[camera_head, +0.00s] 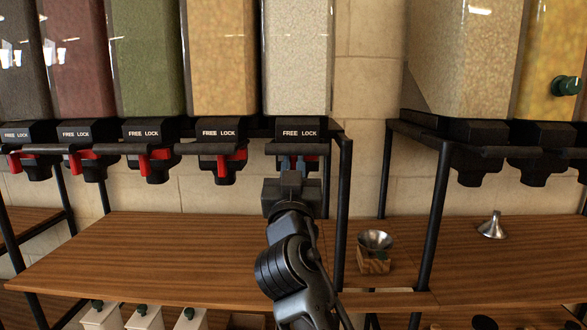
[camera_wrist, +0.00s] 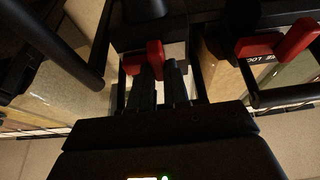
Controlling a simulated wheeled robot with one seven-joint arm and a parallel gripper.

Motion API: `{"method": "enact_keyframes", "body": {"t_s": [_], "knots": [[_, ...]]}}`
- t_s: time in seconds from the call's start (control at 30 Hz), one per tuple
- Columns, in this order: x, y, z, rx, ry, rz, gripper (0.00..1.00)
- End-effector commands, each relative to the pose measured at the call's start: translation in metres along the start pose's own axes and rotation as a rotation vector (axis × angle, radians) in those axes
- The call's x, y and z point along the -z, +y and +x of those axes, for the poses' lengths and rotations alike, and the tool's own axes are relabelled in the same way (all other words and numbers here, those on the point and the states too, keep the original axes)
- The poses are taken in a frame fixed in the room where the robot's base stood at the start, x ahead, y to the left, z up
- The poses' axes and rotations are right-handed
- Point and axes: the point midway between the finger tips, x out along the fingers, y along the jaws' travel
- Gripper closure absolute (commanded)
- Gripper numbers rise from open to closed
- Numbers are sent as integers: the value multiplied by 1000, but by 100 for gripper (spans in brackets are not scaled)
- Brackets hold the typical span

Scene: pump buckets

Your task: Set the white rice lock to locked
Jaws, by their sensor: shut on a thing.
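The white rice (camera_head: 297,60) fills the rightmost clear bin of the left rack. Its black dispenser head (camera_head: 297,129) is marked FREE on the left and LOCK on the right. My gripper (camera_head: 297,164) reaches up to the underside of that head and hides most of its lever in the head view. In the wrist view the red lock lever (camera_wrist: 155,52) sits at the tips of my gripper (camera_wrist: 158,82), whose two dark fingers are closed on it. I cannot tell its exact setting.
Neighbouring bins have red levers, such as the yellow grain bin's lever (camera_head: 232,158). A black bar (camera_head: 220,148) runs along the dispenser fronts, and a rack post (camera_head: 343,210) stands close right.

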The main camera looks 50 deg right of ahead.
Motion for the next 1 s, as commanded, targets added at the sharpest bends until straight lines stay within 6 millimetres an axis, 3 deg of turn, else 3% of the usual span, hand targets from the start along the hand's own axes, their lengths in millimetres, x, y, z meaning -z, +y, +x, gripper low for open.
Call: {"method": "enact_keyframes", "body": {"t_s": [0.4, 0.67, 0.9, 0.93, 1.0], "knots": [[0, 0, 0, 0, 0, 0, 100], [0, 26, 0, -1, 2, 1, 100], [0, 28, 0, -3, 0, -1, 100], [0, 28, 0, -4, 0, -1, 84], [0, 28, 0, -4, 0, -1, 77]]}}
